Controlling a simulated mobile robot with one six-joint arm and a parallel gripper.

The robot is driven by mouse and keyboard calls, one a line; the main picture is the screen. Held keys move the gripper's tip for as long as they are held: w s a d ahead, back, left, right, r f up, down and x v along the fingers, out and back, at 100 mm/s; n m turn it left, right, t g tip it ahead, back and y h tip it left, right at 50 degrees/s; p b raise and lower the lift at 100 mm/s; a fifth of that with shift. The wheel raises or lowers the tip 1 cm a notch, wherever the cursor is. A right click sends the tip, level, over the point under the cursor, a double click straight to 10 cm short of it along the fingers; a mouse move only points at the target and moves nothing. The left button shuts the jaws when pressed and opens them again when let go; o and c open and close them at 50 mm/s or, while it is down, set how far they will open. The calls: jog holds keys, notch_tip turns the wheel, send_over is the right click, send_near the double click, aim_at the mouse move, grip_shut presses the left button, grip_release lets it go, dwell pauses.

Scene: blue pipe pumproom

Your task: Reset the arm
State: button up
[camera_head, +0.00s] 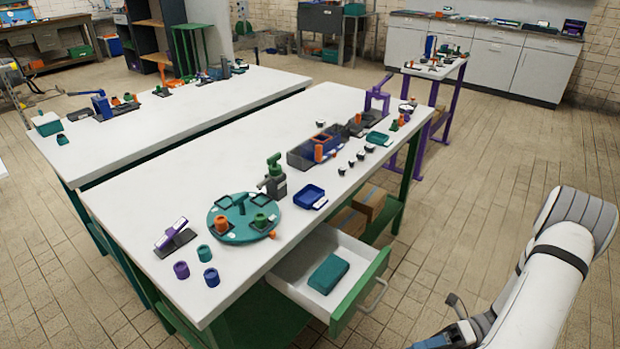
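My white and grey arm shows at the lower right, bent over the tiled floor to the right of the near table (150,210). A dark and blue end part at the bottom edge looks like my gripper (453,318). It is cut off by the frame, so its fingers and anything between them cannot be made out. It is apart from the table and from the open drawer (290,268).
The drawer sticks out of the table's front with a teal box (328,273) inside. A teal round tray (222,228), cups and small parts stand on the table. A purple-legged side table (448,70) stands farther back. The right floor is clear.

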jog(key=a+r+n+t+h+p, duration=0.2)
jog(key=r+n+h, duration=0.4)
jog(key=r+n, duration=0.4)
jog(key=s+a+r+n+t+h+p, duration=0.1)
jog(key=a+r+n+h+p, duration=0.3)
jog(key=r+n, duration=0.6)
jog(key=a+r+n+t+h+p, duration=0.3)
jog(key=r+n+h+p, duration=0.3)
jog(key=r, duration=0.9)
jog(key=n+h, duration=0.2)
jog(key=n, duration=0.2)
jog(key=shift+s+r+n+t, duration=0.15)
jog(key=shift+n+t, duration=0.15)
jog(key=shift+t, duration=0.1)
